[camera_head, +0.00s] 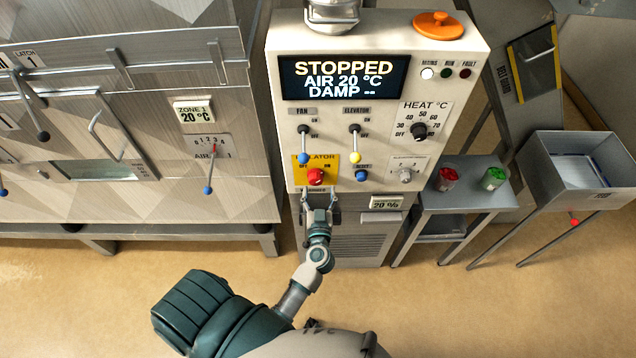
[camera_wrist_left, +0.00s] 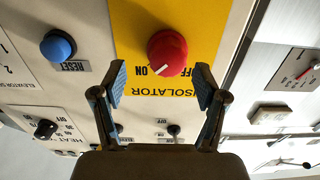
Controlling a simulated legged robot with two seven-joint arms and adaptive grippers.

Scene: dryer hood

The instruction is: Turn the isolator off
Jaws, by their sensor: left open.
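The isolator is a red round knob (camera_head: 316,177) on a yellow plate (camera_head: 301,162), low on the left of the white control panel (camera_head: 450,80). The plate has OFF at left and ON at right. My left gripper (camera_head: 319,200) is just below the knob, pointing up at it. In the left wrist view the panel appears upside down; the red knob (camera_wrist_left: 168,50) lies ahead of and between the open fingers of the left gripper (camera_wrist_left: 161,72). The fingers look apart from the knob and hold nothing. My right gripper is not in view.
A blue reset button (camera_head: 362,175) sits beside the isolator; it also shows in the wrist view (camera_wrist_left: 58,46). Fan lever (camera_head: 304,145) and elevator lever (camera_head: 355,145) are above. The display (camera_head: 345,77) reads STOPPED.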

